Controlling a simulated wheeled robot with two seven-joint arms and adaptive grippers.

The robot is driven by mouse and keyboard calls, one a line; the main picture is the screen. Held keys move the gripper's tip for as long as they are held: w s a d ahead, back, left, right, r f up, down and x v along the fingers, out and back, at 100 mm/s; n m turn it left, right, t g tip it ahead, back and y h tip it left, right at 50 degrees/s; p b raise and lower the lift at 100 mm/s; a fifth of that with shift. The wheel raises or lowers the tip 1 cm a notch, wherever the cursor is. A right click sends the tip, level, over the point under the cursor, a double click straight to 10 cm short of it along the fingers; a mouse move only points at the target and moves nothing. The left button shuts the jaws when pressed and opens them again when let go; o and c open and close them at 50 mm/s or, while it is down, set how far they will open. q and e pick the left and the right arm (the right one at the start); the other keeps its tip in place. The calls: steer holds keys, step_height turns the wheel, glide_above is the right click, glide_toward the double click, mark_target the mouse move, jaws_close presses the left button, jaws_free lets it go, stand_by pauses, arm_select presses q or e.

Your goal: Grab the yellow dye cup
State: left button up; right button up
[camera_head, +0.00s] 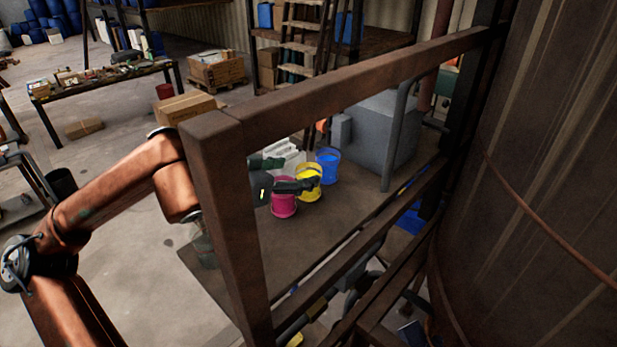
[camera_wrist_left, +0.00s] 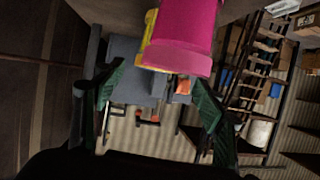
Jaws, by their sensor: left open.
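The yellow dye cup (camera_head: 314,193) stands on a brown platform, between a pink cup (camera_head: 284,208) and a blue cup (camera_head: 329,163). My left gripper (camera_head: 293,174) is open at the cups; one dark finger crosses in front of the yellow cup, the other is farther back. I cannot tell whether it touches. In the left wrist view the pink cup (camera_wrist_left: 187,35) is large at the top and hides most of the yellow cup (camera_wrist_left: 147,50). The green-black fingers (camera_wrist_left: 158,82) are spread, with no cup held between them. My right gripper is not in view.
A rusty frame post (camera_head: 228,220) and top rail (camera_head: 350,72) stand in front of the platform (camera_head: 240,258) and hide part of my left arm. A large vat (camera_head: 550,180) fills the right side. A grey machine (camera_head: 375,135) stands behind the cups.

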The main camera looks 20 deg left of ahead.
mark_target(305, 172)
arm_select(q)
steer(key=shift+w+d+f+p, duration=0.15)
steer(key=shift+w+d+p, duration=0.15)
steer(key=shift+w, duration=0.2)
steer(key=p+x, duration=0.2)
steer(key=x, duration=0.2)
steer(key=shift+d+f+p, duration=0.1)
steer(key=shift+f+p, duration=0.05)
steer(key=shift+p, duration=0.2)
steer(key=shift+w+f, duration=0.2)
steer(key=shift+s, duration=0.1)
steer(key=shift+s, duration=0.1)
steer(key=shift+c, duration=0.2)
steer(key=c, duration=1.3)
steer(key=shift+c, duration=0.2)
steer(key=shift+r, duration=0.2)
